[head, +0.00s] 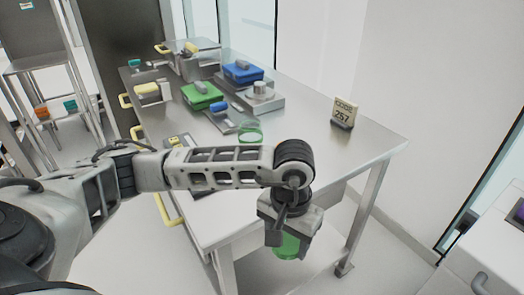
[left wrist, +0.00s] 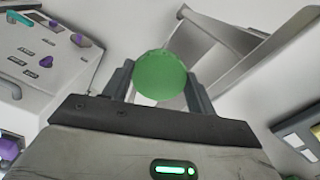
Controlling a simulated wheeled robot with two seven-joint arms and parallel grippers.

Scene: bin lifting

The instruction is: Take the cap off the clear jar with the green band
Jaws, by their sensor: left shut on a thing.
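The clear jar with the green band (head: 250,133) stands on the metal table, partly hidden behind my left arm. No cap shows on it. My left gripper (head: 287,236) points down in front of the table's near edge, away from the jar. It is shut on a round green cap (head: 286,247), held in the air. In the left wrist view the cap (left wrist: 161,75) sits between the two fingers of the gripper (left wrist: 160,88). My right gripper is in neither view.
The metal table (head: 365,140) holds a green case (head: 202,96), a blue case (head: 243,74), a scale (head: 261,97) and a sign reading 257 (head: 343,112). Yellow handles line its left side. A white unit (head: 490,240) stands at the right.

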